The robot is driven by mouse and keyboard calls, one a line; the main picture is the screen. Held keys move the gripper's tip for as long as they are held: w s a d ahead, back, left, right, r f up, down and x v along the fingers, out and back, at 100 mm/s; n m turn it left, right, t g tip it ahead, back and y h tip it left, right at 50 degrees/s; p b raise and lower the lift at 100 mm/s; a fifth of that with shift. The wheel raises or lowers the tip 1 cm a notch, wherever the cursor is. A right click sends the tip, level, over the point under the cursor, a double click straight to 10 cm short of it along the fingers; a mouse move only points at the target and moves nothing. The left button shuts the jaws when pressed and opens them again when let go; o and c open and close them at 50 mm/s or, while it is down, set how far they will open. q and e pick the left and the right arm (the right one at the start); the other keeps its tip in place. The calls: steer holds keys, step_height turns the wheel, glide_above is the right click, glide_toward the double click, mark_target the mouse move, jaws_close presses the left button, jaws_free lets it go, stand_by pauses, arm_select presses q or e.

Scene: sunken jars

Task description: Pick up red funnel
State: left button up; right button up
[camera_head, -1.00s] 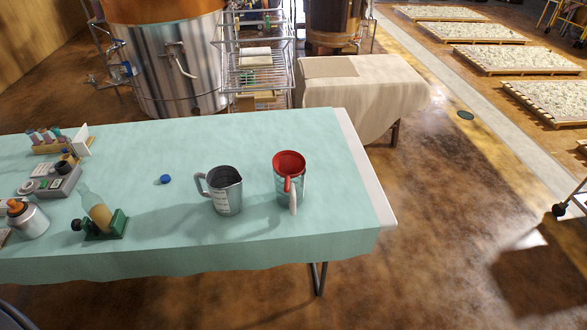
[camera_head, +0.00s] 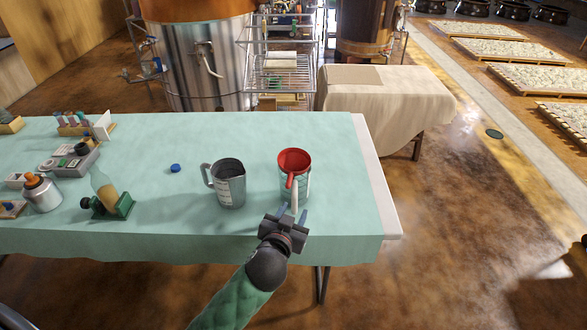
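The red funnel (camera_head: 294,158) sits mouth up in the top of a greyish jug (camera_head: 302,186) near the table's right end. Its red rim shows, and a red part hangs over the jug's near side. The lower part of the funnel is hidden in the jug. My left gripper (camera_head: 291,212) is at the table's front edge, just below the jug in the picture. Its two fingers are apart with nothing seen between them, pointing toward the jug's pale handle. Whether it touches the handle I cannot tell. My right gripper is not in view.
A grey metal pitcher (camera_head: 230,184) stands just left of the jug. A small blue cap (camera_head: 175,168) lies further left. A green stand with a bottle (camera_head: 112,201), a silver bottle (camera_head: 41,194) and a grey device (camera_head: 72,162) crowd the left side. The cloth behind the jug is clear.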

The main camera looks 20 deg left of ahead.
arm_select(q)
steer(key=w+d+r+m+t+h, duration=0.2)
steer(key=d+r+m+h, duration=0.25)
steer(key=r, duration=0.35)
steer(key=w+d+r+m+t+h, duration=0.2)
steer(key=d+r+m+t+h, duration=0.15)
steer(key=d+r+h, duration=0.35)
steer(key=s+d+r+m+g+h, duration=0.35)
steer(key=d+m+g+h, duration=0.25)
steer(key=m+g+h, duration=0.25)
steer(key=m+g+y, duration=0.6)
steer(key=g+y, duration=0.3)
steer(key=y, duration=1.1)
glide_toward(286, 168)
steer(key=f, duration=0.1)
steer(key=shift+n, duration=0.25)
steer(key=p+x, duration=0.4)
steer(key=x, duration=0.3)
steer(key=shift+w+f, duration=0.15)
steer(key=shift+f, duration=0.2)
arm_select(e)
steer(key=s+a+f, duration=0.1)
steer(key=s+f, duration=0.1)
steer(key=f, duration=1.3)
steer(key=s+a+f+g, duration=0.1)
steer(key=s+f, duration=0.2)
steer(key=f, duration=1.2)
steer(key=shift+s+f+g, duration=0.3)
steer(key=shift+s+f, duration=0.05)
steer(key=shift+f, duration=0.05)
